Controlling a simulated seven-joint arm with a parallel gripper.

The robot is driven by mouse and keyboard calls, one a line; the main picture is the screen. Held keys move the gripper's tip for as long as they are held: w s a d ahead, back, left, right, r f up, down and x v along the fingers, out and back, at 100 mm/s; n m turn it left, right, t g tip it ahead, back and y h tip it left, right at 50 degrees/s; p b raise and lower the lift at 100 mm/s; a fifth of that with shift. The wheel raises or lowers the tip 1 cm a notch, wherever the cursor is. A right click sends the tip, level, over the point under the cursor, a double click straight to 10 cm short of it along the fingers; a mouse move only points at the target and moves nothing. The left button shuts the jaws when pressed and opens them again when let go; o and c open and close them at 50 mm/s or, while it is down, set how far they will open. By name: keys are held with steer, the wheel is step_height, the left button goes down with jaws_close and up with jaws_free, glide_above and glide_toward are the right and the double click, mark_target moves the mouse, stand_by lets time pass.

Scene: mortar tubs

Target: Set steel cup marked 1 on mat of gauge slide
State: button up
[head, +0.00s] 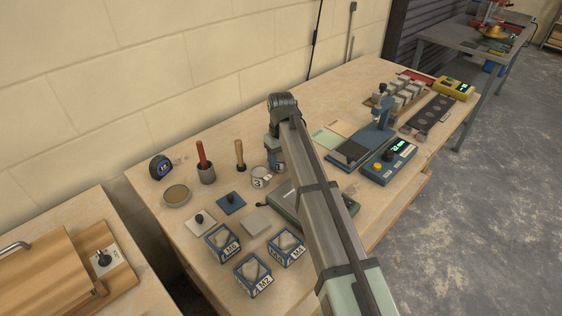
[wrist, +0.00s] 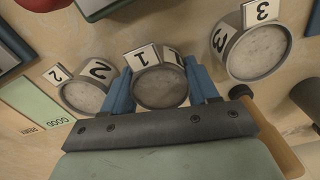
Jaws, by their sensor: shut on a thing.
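The steel cup marked 1 (wrist: 161,86) is in the middle of the wrist view, its number tag towards the top. My gripper (wrist: 159,76) is shut on it, one blue finger on each side. The cup marked 2 (wrist: 87,95) is close on the left and the cup marked 3 (wrist: 257,52) on the right. In the head view cup 3 (head: 261,178) stands beside my gripper (head: 274,158), which largely hides the held cup. A blue stand with a flat dark mat (head: 349,153), seemingly the gauge slide, is to the right; nothing shows on the mat.
Green GOOD (head: 325,139) and tan plates lie between my gripper and the blue stand. A blue control box (head: 388,162) stands in front of the stand. Marked blue boxes (head: 253,276), pestle-like tools (head: 205,165) and small plates crowd the near left.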

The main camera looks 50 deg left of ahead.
step_height(320, 180, up, 9)
steer(key=shift+w+f, duration=0.1)
steer(key=shift+f, duration=0.05)
steer(key=w+d+r+m, duration=0.1)
steer(key=w+d+m, duration=0.1)
steer(key=w+d, duration=0.55)
steer(key=w+d+r+m, duration=0.1)
steer(key=w+d, duration=0.3)
steer(key=w, duration=0.7)
steer(key=r, duration=0.1)
glide_above(353, 150)
steer(key=shift+f+n, duration=0.75)
steer(key=shift+f, duration=1.7)
steer(key=shift+f+n, duration=0.75)
steer(key=shift+f, duration=1.7)
steer(key=shift+f, duration=0.15)
steer(key=o, duration=1.3)
steer(key=shift+c, duration=0.2)
step_height(353, 150, up, 12)
